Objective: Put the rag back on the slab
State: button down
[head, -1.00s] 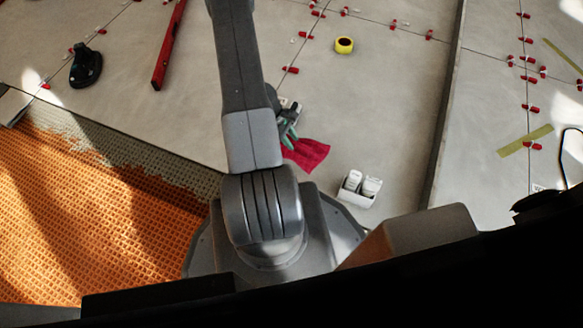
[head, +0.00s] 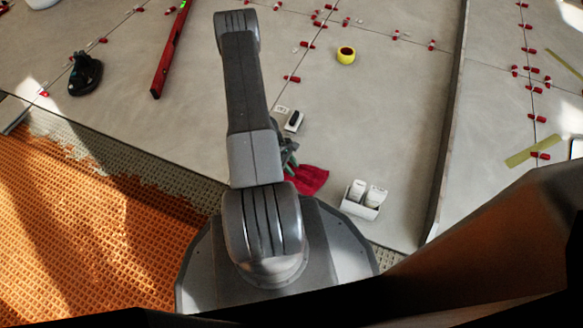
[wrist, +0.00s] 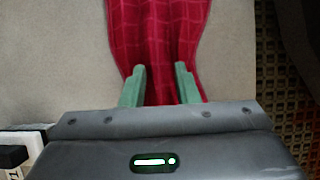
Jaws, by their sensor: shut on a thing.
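The rag (head: 310,179) is dark red and shows to the right of my arm in the head view, over the slab (head: 390,120) near its front edge. In the wrist view the rag (wrist: 160,30) has a faint grid pattern and is bunched between the two green fingers. My gripper (wrist: 160,75) is shut on the rag, which spreads out beyond the fingertips. In the head view my gripper (head: 288,155) is partly hidden behind my arm. I cannot tell whether the rag touches the slab.
A white holder with white containers (head: 363,200) stands right of the rag. A small black-and-white item (head: 294,120) lies beyond my gripper. A yellow tape roll (head: 346,55), red level (head: 170,50), suction cup (head: 85,74) and red clips lie farther off. Orange matting (head: 70,220) is at left.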

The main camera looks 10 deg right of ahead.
jog(key=c, duration=1.1)
grip_release()
jog(key=p+v, duration=0.4)
jog(key=v, duration=0.8)
jog(key=shift+p, duration=0.3)
jog(key=shift+r, duration=0.1)
